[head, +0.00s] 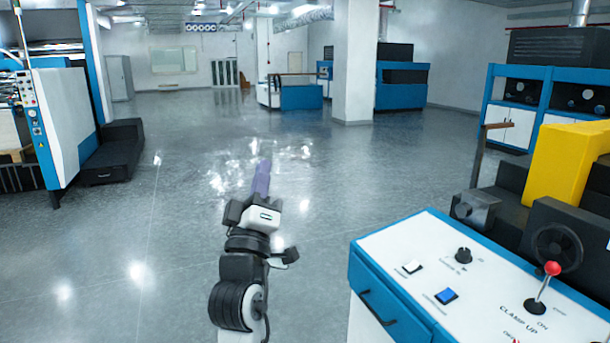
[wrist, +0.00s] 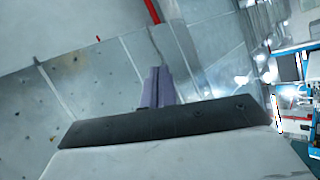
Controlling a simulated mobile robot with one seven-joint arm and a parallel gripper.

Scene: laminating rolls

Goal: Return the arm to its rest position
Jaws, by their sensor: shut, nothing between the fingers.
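My gripper (head: 262,178) is in the middle of the head view, with its purple fingers pointing away over open floor. The fingers are together with nothing between them. They also show in the wrist view (wrist: 158,86), above the dark gripper body. My arm reaches up from the bottom edge of the head view. The gripper is left of the control panel and apart from it.
A white and blue control panel (head: 420,262) with a red-knobbed lever (head: 545,285), a blue switch (head: 446,296) and a black knob (head: 463,255) stands at the right. A yellow block (head: 572,165) is behind it. A white pillar (head: 354,65) stands farther back. The floor ahead is clear.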

